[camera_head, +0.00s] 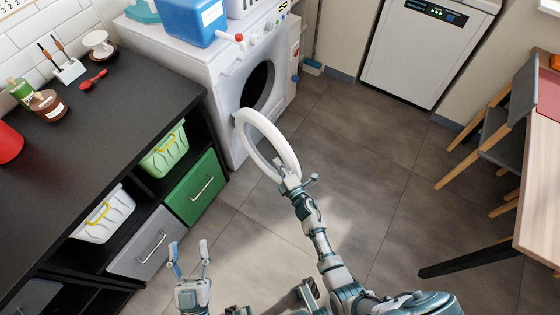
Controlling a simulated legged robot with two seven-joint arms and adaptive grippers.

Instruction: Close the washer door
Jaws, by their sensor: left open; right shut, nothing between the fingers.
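The white washer (223,82) stands at the top centre, its dark drum opening (258,86) showing. Its round white door (284,148) is swung open, out over the floor, hinged at the left of the opening. My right gripper (296,176) is shut and empty at the outer, lower edge of the door ring, and looks to be touching it or very close. My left gripper (188,248) is open and empty at the lower left, well away from the door, in front of the grey drawer.
A black counter (100,120) with shelves, baskets and a green drawer (196,188) runs along the left. A blue container (190,22) sits on the washer. A white dishwasher (424,50) is at the back. A table (540,200) and chairs are at right. The middle floor is clear.

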